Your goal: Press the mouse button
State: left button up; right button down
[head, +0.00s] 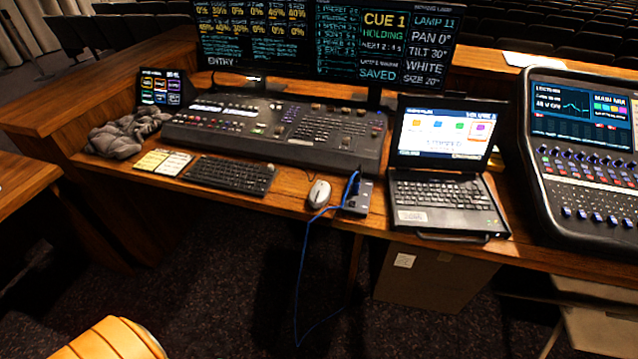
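A white mouse (319,194) lies on the wooden desk, between the black keyboard and a small grey box with a blue cable. Its top side faces up and nothing covers it. Neither of my grippers shows in the head view. Only an orange rounded part shows at the bottom left edge, well below and apart from the mouse; I cannot tell which part of me it is.
A black keyboard (231,175) lies left of the mouse. The grey box (357,198) with its blue cable (311,224) is close on the right, and the cable hangs over the front edge. A laptop (440,168) and a lighting console (278,130) stand nearby.

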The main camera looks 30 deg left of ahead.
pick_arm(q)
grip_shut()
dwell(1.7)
